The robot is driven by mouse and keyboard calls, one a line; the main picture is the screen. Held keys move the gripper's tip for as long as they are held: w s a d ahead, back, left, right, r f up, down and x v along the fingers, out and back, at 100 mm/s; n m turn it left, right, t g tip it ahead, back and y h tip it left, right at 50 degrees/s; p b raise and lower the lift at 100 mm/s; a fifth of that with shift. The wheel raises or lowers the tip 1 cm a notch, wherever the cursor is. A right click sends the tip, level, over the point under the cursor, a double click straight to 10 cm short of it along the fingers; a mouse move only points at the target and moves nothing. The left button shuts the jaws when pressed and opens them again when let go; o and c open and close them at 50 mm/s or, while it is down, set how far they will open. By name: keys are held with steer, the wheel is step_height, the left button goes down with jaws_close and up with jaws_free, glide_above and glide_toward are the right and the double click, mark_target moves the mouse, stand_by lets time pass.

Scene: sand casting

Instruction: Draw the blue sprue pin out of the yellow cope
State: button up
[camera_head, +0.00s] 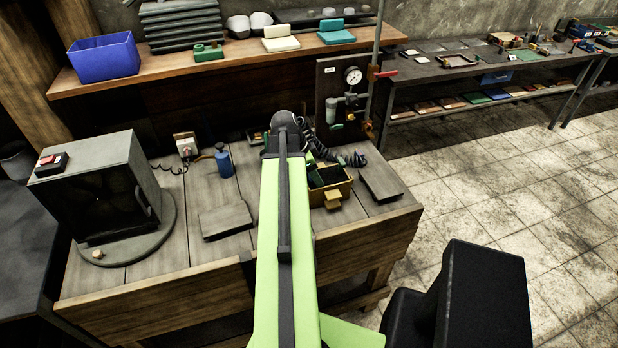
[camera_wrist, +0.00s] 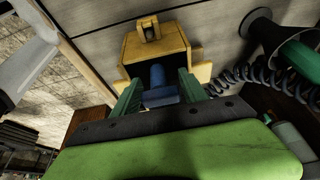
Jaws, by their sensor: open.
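The yellow cope (camera_head: 345,189) sits on the wooden bench, partly hidden behind my arm in the head view. It also shows in the wrist view (camera_wrist: 178,40), with a yellow lug at its far and near sides. The blue sprue pin (camera_wrist: 158,92) stands in the cope, with a round shaft and a wider, blocky top toward my gripper. My gripper (camera_wrist: 160,84) is open, its two green fingers one on each side of the pin. Whether they touch the pin cannot be told. The head view hides the pin.
A dark coiled hose (camera_wrist: 245,76) runs close to the cope on the right in the wrist view. Flat dark plates (camera_head: 225,220) (camera_head: 381,184) lie on the bench. A blue bottle-like tool (camera_head: 223,161) and a grey oven (camera_head: 95,190) stand at left. A gauge panel (camera_head: 345,97) stands behind.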

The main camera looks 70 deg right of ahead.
steer(key=shift+s+d+f, duration=0.1)
steer(key=shift+f, duration=0.35)
steer(key=shift+c, duration=0.4)
steer(key=c, duration=1)
jaws_close()
steer(key=shift+r, duration=0.1)
steer(key=shift+r+p, duration=0.75)
steer(key=shift+r, duration=0.05)
step_height(320, 180, up, 6)
steer(key=p, duration=0.6)
steer(key=shift+r, duration=0.2)
